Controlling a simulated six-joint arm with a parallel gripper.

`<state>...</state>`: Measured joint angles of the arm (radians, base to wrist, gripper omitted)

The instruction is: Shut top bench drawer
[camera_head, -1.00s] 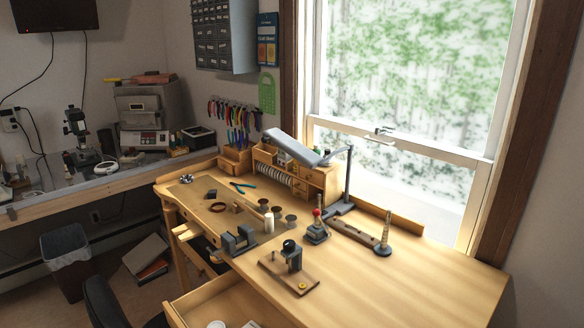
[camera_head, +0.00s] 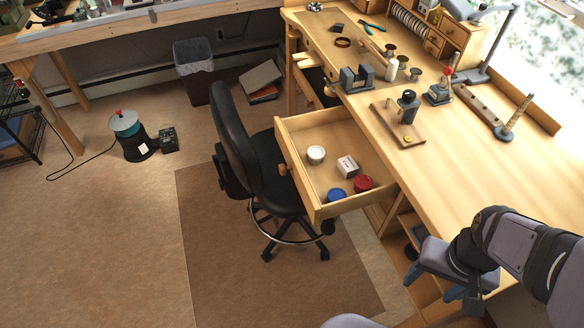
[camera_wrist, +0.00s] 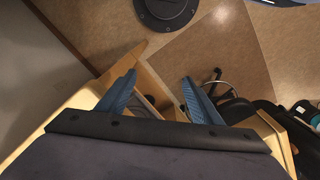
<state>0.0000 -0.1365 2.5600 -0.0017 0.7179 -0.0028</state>
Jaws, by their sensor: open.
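The top bench drawer (camera_head: 338,138) is pulled far out from the left side of the wooden workbench (camera_head: 470,185) in the head view. Its front has a round wooden knob (camera_head: 283,169) and faces the chair. Inside lie a white round container (camera_head: 316,154), a small pale box (camera_head: 347,166), a blue lid (camera_head: 337,195) and a red lid (camera_head: 363,183). My gripper (camera_head: 434,286) is at the lower right, beside the bench's near end, well apart from the drawer. In the wrist view my gripper (camera_wrist: 160,77) is open with blue fingers spread and nothing between them.
A black swivel chair (camera_head: 240,150) stands close in front of the drawer, on a brown mat (camera_head: 210,255). Lower wooden shelving (camera_head: 425,290) is under the bench near my gripper. A waste bin (camera_head: 195,68) stands farther back. The floor at left is mostly clear.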

